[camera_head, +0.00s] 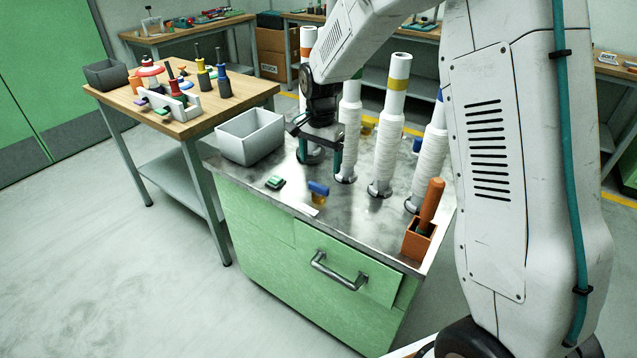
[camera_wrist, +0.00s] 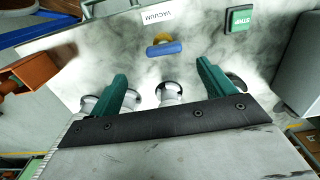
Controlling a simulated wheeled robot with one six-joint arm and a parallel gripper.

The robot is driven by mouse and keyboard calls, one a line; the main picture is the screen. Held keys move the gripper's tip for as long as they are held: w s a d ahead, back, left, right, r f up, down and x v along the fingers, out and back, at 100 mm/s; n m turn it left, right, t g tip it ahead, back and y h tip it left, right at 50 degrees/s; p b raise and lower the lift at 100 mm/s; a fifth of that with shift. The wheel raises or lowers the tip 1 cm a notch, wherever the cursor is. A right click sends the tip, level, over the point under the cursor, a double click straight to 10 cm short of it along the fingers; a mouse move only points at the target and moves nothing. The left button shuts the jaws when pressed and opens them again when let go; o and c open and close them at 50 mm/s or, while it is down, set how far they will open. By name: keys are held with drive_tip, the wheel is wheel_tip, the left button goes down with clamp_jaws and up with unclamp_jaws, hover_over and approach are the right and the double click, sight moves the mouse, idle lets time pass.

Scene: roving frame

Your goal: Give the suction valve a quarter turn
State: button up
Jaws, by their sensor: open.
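The suction valve, a blue handle on a yellow body (camera_head: 318,191), stands near the front edge of the metal cabinet top, beside a white label. My gripper (camera_head: 320,150) hangs over the cabinet top behind the valve, among the white columns. In the wrist view my gripper (camera_wrist: 162,72) has its teal fingers wide apart with nothing held. The valve appears ahead of the gap between the fingertips, apart from both.
Several tall white ribbed columns (camera_head: 388,140) stand close around my gripper. A green button (camera_head: 275,182) and a grey bin (camera_head: 250,136) are to the left. An orange holder (camera_head: 419,240) with an orange-handled tool stands at the front right corner. Other blue-and-yellow pieces (camera_head: 368,125) are behind the columns.

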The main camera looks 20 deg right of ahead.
sight(319, 185)
drive_tip(key=shift+w+a+f, duration=0.1)
drive_tip(key=shift+w+f, duration=0.1)
drive_tip(key=shift+f, duration=0.3)
drive_tip(key=shift+w+f, duration=0.2)
drive_tip(key=shift+f, duration=0.25)
wheel_tip(319, 185, down, 7)
drive_tip(key=shift+f, duration=0.1)
drive_tip(key=shift+c, duration=0.3)
drive_tip(key=c, duration=0.9)
